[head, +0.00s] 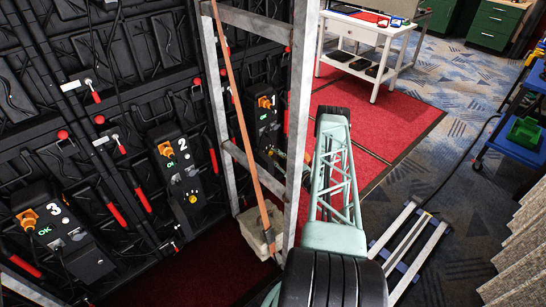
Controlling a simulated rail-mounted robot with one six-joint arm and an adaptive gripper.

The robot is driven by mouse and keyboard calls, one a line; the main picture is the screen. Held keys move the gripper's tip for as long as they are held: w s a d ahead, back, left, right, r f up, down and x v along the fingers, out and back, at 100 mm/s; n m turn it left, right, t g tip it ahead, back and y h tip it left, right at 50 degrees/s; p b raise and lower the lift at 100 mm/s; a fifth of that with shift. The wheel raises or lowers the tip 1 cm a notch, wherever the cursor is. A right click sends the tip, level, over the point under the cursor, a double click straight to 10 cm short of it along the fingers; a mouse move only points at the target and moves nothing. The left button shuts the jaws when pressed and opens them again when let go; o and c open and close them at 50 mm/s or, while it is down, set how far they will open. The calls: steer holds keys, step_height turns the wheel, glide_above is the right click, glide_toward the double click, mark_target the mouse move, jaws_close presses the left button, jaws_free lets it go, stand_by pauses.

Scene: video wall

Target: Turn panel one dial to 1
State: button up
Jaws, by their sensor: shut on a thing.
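Panel one (265,112) is a black box on the dark wall, marked with a white 1. It has an orange plug on top and a green OK display. Its lower part, with the dial, shows between the ladder rails and is small and mostly covered. My gripper (279,154) is at the dial, partly hidden by the ladder's right rail, and shut on the dial. The dial's pointer and setting cannot be read. My pale green lattice arm stands in the foreground, right of the ladder.
A grey metal ladder (209,75) stands in front of panel one, with an orange pole and a pale block between its rails. Panel two (178,165) and panel three (58,230) are to the left. A white table (375,37) stands behind.

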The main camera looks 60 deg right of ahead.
steer(key=shift+n, duration=0.3)
steer(key=o, duration=0.8)
steer(key=shift+o, duration=0.2)
steer(key=shift+s, duration=0.15)
steer(key=v, duration=1.1)
steer(key=shift+s, duration=0.35)
steer(key=shift+a, duration=0.1)
